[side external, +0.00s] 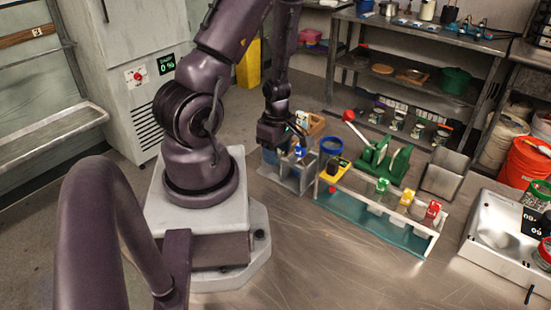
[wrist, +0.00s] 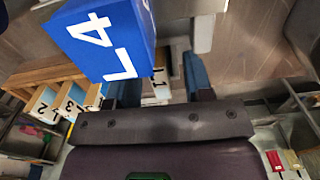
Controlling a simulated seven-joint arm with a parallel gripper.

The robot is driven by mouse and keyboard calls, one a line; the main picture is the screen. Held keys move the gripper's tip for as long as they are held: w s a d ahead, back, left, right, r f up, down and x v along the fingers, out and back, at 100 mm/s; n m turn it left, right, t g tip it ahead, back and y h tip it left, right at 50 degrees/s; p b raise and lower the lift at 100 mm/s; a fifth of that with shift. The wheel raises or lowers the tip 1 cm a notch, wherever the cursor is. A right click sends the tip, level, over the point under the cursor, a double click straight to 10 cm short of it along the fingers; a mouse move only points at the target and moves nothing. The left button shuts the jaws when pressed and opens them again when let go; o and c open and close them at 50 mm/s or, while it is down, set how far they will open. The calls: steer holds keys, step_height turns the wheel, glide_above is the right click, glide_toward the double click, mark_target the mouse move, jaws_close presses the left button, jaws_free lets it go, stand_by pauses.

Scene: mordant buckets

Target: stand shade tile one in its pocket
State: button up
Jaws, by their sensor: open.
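My gripper (wrist: 162,82) points down with its two blue-padded fingers apart. A pale tile marked 1 (wrist: 160,88) shows between the fingers in the wrist view; I cannot tell whether either pad touches it. A large blue block marked L4 (wrist: 104,40) is close to the camera and hides part of the view. In the side view my gripper (side external: 298,143) is over a grey stand (side external: 285,178), near the wooden rack (side external: 317,124). I cannot make out the tile's pocket.
A blue-rimmed container (side external: 331,147) and a yellow-and-black item (side external: 337,166) stand to the right. Beyond is a teal-based rack (side external: 375,223) with green, yellow and red tags, with a green holder (side external: 385,160) behind it. The front of the metal table (side external: 350,275) is clear.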

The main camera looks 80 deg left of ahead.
jaws_close()
steer(key=shift+r, duration=0.1)
stand_by(0.3)
